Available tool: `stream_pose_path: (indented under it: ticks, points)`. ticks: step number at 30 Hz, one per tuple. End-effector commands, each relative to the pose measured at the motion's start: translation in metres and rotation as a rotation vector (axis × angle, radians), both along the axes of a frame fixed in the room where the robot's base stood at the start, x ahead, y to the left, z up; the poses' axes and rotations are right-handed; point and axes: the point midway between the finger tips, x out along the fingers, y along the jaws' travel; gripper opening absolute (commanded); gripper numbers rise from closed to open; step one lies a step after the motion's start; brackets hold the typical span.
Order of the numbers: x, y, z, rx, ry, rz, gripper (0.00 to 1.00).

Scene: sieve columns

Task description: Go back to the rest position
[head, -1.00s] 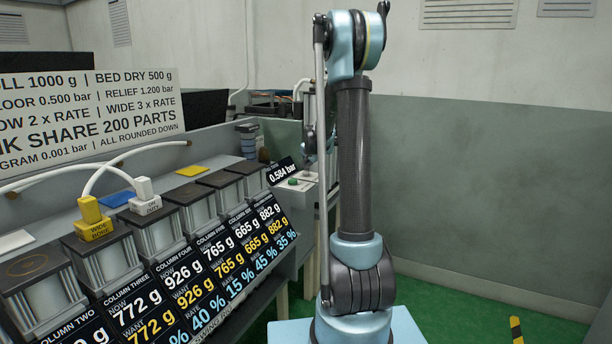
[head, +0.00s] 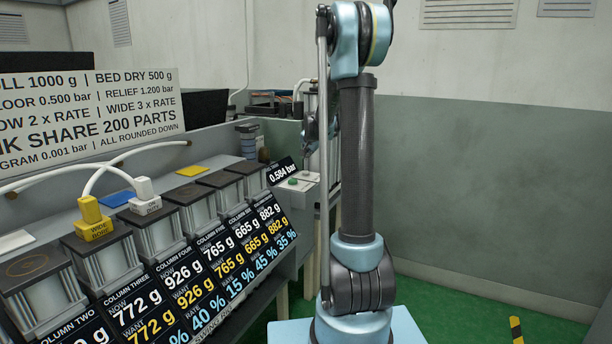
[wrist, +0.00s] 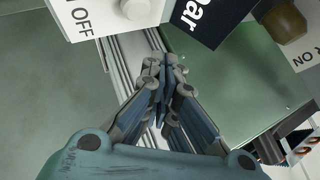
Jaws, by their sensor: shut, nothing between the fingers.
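My gripper (wrist: 162,72) is shut with its fingertips together and nothing between them, in the wrist view. It is over a grey metal rail and a green surface, between a white plate marked OFF (wrist: 82,18) and a dark display ending in "bar" (wrist: 205,20). In the head view my raised arm stands at the centre. Part of my forearm and wrist shows behind it, and the fingertips cannot be made out there.
The column bench at left has column four (head: 152,232) with a white plug (head: 146,197) and column three (head: 104,259) with a yellow plug (head: 93,219). A 0.584 bar display (head: 282,171) and a green button (head: 293,182) are beside my arm. The right side is open floor.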

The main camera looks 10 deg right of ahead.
Motion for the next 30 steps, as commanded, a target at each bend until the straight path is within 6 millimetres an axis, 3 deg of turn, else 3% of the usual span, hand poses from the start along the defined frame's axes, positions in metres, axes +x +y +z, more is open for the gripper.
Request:
stream_pose_path:
  ticks: [6, 16, 19, 23, 30]
  points:
    - [-0.001, 0.000, 0.013, 0.000, 0.000, 0.000, 0.00]
    - [-0.001, 0.000, 0.014, -0.001, 0.001, 0.000, 0.00]
    - [-0.010, 0.000, 0.016, -0.007, 0.009, 0.008, 0.00]
    - [-0.041, 0.001, 0.020, -0.035, 0.039, 0.037, 0.00]
    - [-0.125, 0.004, 0.024, -0.111, 0.124, 0.125, 0.00]
